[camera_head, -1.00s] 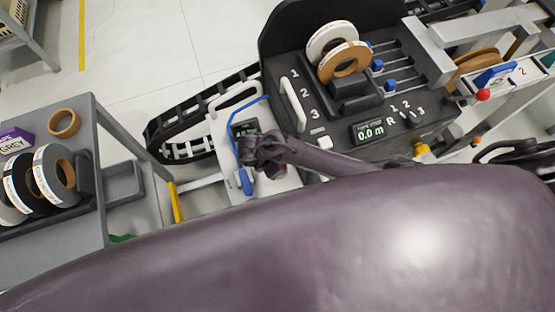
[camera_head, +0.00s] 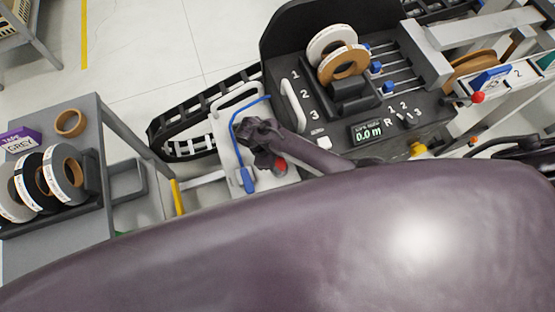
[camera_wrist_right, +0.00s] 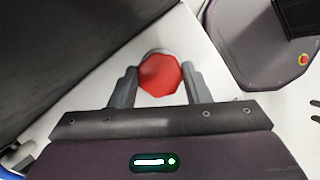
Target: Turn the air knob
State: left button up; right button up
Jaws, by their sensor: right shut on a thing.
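The air knob (camera_wrist_right: 161,75) is a red, many-sided knob on a light panel in the right wrist view. In the head view part of the red knob (camera_head: 281,164) shows beside my dark wrist, on the white panel (camera_head: 226,150) left of the black machine. My right gripper (camera_wrist_right: 161,82) has one grey finger on each side of the knob and is shut on it. In the head view my right gripper (camera_head: 268,160) is at the panel, and my wrist hides part of the panel. My left gripper is not in view.
A blue hose (camera_head: 236,130) curves over the panel close to my wrist. The black machine (camera_head: 320,110) with tape rolls and a display reading 0.0 m stands to the right. A grey cart (camera_head: 90,110) with tape rolls stands at the left.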

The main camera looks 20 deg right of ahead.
jog(key=shift+w+a, duration=0.1)
dwell(0.4)
jog(key=o, duration=1)
jog(key=shift+r, duration=0.1)
jog(key=p+v, duration=0.5)
jog(key=v, duration=0.2)
jog(key=shift+r, duration=0.3)
jog(key=shift+w, duration=0.1)
